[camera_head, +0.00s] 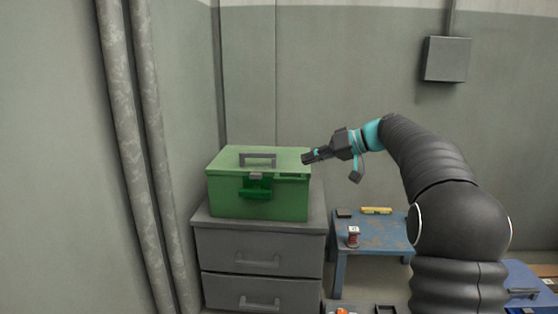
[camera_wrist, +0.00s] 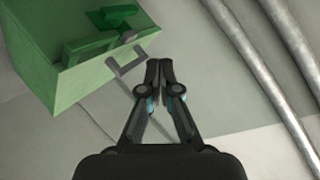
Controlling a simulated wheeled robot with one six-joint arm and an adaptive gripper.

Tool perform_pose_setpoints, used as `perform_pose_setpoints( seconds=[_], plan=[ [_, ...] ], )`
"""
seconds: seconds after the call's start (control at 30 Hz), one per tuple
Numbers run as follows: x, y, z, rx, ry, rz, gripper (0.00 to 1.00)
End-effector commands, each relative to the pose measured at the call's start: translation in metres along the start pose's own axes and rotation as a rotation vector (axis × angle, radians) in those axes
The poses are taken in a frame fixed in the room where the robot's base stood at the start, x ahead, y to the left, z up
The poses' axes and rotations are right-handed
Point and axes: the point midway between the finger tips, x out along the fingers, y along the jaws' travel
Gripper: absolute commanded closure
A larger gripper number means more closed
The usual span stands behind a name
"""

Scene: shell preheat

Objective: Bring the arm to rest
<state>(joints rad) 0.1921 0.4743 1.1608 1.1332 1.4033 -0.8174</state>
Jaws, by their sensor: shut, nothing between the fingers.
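My gripper (camera_head: 308,157) is at the end of my arm, which reaches in from the right in the head view. It points left, in front of or just above the right end of a green toolbox; the exact gap is hard to tell. In the wrist view my gripper (camera_wrist: 160,64) has its two fingertips together and holds nothing. The green toolbox (camera_head: 225,193) has a grey handle on its lid and a green latch on its front. In the wrist view the toolbox (camera_wrist: 75,78) is at the upper left, beside the fingers.
The toolbox stands on a grey drawer cabinet (camera_head: 222,246). A blue worn table (camera_head: 385,231) to its right holds a red spool-like item (camera_head: 353,237), a yellow item (camera_head: 376,210) and a small dark block (camera_head: 344,213). Pipes (camera_head: 130,120) run down the left wall. A grey box (camera_head: 447,59) hangs on the wall.

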Motion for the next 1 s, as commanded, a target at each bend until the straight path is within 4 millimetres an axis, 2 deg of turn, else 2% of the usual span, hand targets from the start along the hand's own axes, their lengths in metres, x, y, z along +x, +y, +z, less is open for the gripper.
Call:
perform_pose_setpoints(
  seconds=[0.03,0.1,0.27,0.5,0.73,1.0],
  plan=[
    [-0.004,-0.016,0.010,0.019,-0.024,0.036,1.00],
    [-0.008,-0.030,0.027,0.052,-0.055,0.091,1.00],
    [-0.020,-0.060,0.071,0.117,-0.117,0.220,1.00],
    [-0.044,-0.096,0.148,0.186,-0.183,0.419,1.00],
    [-0.071,-0.121,0.231,0.219,-0.215,0.609,1.00],
    [-0.103,-0.133,0.333,0.219,-0.215,0.822,1.00]
  ],
)
